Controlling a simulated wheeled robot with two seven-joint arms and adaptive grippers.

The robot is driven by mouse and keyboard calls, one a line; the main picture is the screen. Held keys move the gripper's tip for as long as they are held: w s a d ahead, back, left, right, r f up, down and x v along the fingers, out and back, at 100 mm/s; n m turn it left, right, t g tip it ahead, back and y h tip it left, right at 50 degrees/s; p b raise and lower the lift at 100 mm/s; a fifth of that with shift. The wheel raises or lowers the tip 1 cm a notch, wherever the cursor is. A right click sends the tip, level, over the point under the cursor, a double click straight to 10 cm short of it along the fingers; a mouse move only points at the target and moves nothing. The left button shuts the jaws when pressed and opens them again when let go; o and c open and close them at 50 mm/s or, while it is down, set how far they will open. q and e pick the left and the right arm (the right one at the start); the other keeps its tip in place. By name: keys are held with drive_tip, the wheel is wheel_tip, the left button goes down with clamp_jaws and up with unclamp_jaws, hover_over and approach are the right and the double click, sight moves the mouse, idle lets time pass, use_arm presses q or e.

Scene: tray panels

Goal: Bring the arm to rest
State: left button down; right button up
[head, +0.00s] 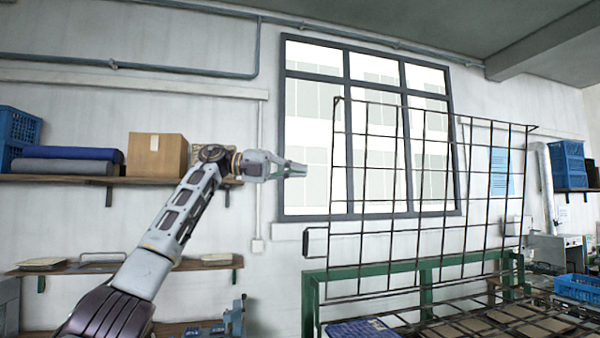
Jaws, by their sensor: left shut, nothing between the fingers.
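My left arm comes in from the lower left of the head view and reaches up toward the middle. Its gripper (297,170) is shut and empty, pointing right in front of the wall and the window's left edge. It is apart from the wire panel at its right. My right gripper is not in the view.
An upright wire grid panel (398,232) stands on a green frame (425,290) at the centre right. Shelves on the left hold a cardboard box (157,156) and a blue crate (18,128). Another blue crate (577,288) sits at the lower right.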

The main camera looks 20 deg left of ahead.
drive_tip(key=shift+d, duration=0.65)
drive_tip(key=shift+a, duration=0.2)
